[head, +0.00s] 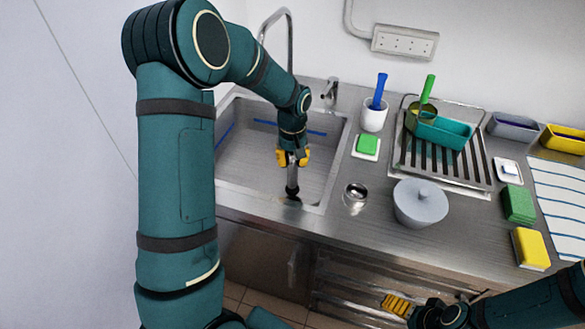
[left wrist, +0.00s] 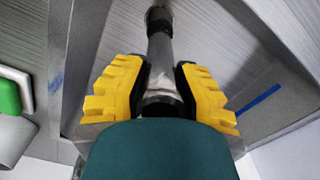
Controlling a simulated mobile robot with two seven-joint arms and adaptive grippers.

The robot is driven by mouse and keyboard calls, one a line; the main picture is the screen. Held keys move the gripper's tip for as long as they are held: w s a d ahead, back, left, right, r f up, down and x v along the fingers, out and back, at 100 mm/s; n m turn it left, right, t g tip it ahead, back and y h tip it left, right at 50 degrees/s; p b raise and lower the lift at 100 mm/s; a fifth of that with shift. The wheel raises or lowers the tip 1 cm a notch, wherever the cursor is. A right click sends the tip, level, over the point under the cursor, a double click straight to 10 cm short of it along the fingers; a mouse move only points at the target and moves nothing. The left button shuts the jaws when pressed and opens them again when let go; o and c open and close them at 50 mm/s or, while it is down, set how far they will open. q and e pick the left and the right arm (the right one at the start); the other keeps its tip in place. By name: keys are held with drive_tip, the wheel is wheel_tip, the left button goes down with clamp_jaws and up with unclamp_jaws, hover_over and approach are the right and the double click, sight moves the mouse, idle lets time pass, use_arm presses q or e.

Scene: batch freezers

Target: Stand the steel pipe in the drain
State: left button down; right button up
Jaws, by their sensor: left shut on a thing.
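The steel pipe (head: 292,176) is a grey tube with dark ends, held nearly upright over the front part of the sink (head: 240,165). My left gripper (head: 292,158) is shut on its upper part. In the left wrist view the pipe (left wrist: 160,60) runs away from between the yellow fingers of the gripper (left wrist: 161,88). Its dark far end is close to the sink floor. A dark patch that looks like the drain (head: 290,203) lies right under the pipe. I cannot tell whether the pipe is in it or just above. My right gripper (head: 397,304) is low before the counter, its finger gap unclear.
A curved faucet (head: 289,40) rises behind the sink. Right of the sink stand a small steel cup (head: 355,193), a grey lidded bowl (head: 420,203), a green sponge (head: 367,144) and a white holder (head: 374,115). A drying rack (head: 480,178) holds a teal tub (head: 445,131).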

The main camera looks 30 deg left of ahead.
sight(293, 169)
use_arm(q)
drive_tip(key=shift+f, duration=0.1)
drive_tip(key=shift+f+b, duration=1.6)
drive_tip(key=shift+f, duration=0.6)
drive_tip(key=shift+f+b, duration=0.45)
drive_tip(key=shift+f, duration=0.25)
drive_tip(key=shift+f+b, duration=0.35)
drive_tip(key=shift+f, duration=0.25)
drive_tip(key=c, duration=1.1)
unclamp_jaws()
drive_tip(key=shift+r, duration=0.1)
drive_tip(key=shift+r+p, duration=1.15)
drive_tip(key=shift+r, duration=0.35)
drive_tip(key=shift+r+p, duration=2.8)
drive_tip(key=shift+r, duration=1.15)
